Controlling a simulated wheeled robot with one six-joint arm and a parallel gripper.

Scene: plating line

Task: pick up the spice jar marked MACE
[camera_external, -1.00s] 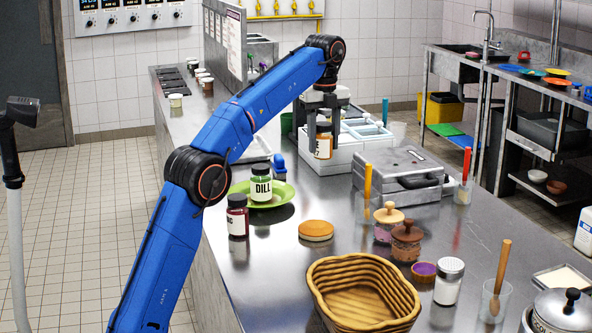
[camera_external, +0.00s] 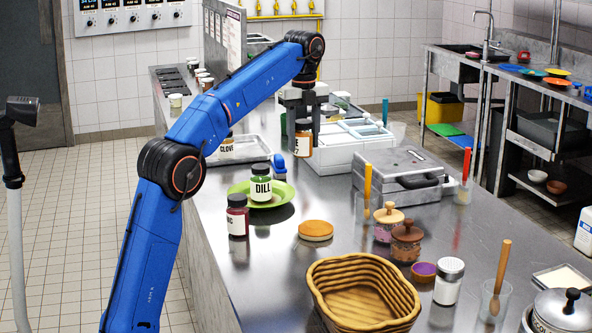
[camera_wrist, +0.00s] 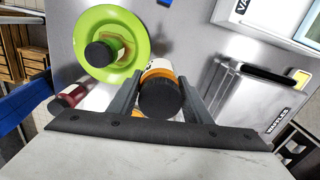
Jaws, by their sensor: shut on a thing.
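My gripper (camera_external: 301,112) is shut on a spice jar (camera_external: 303,141) with orange contents, a dark lid and a white label. In the outside view a finger covers part of the label; a letter E shows, and the full word cannot be read. The jar hangs upright, raised above the counter. In the wrist view the held jar (camera_wrist: 159,93) sits lid toward the camera between the two fingers of my gripper (camera_wrist: 158,98).
A DILL jar (camera_external: 261,184) stands on a green plate (camera_external: 283,198), with a red jar (camera_external: 237,215) beside it. A waffle maker (camera_external: 405,172) and white bins (camera_external: 340,155) stand to the right.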

